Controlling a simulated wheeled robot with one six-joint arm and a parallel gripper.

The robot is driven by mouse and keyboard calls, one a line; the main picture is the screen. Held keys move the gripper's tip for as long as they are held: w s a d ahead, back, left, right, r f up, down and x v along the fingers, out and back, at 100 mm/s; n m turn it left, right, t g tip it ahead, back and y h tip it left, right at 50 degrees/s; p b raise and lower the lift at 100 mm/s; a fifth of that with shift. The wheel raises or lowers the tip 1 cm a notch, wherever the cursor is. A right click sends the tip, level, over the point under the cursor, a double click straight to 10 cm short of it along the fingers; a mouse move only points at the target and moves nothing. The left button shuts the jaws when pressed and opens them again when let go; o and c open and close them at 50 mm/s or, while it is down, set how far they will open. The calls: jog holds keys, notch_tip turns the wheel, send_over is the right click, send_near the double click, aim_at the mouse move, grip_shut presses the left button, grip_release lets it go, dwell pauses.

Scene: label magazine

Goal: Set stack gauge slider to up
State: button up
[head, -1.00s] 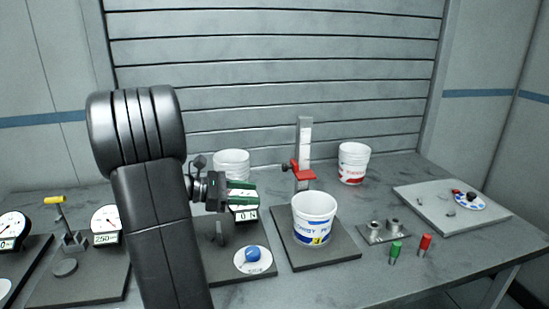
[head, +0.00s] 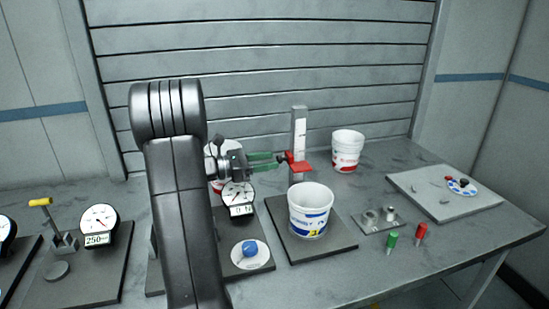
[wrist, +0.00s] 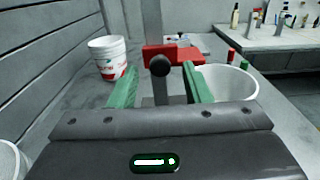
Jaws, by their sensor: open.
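The stack gauge is an upright grey post with a white scale (head: 299,133) at the back of a dark base plate. Its red slider (head: 299,163) sits low on the post, just above the white bucket's rim height. My gripper (head: 281,160) has green fingers and reaches from the left to the slider. In the wrist view the red slider (wrist: 165,55) and its dark round knob (wrist: 160,66) lie ahead, with the knob between the open fingertips (wrist: 160,75). I cannot tell whether the fingers touch the slider.
A white bucket (head: 310,215) stands on the plate in front of the post. Another bucket (head: 347,150) stands behind to the right. Green (head: 392,239) and red (head: 421,234) pegs stand at the right front. A gauge dial (head: 238,195) is below my gripper.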

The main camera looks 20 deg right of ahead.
jog(key=shift+d, duration=1.35)
jog(key=shift+c, duration=0.4)
grip_shut()
notch_tip(320, 180, up, 14)
jog(key=p, duration=0.8)
jog(key=shift+p, duration=0.3)
jog(key=shift+r, duration=0.1)
jog(key=shift+o, duration=0.4)
grip_release()
jog(key=shift+a, duration=0.15)
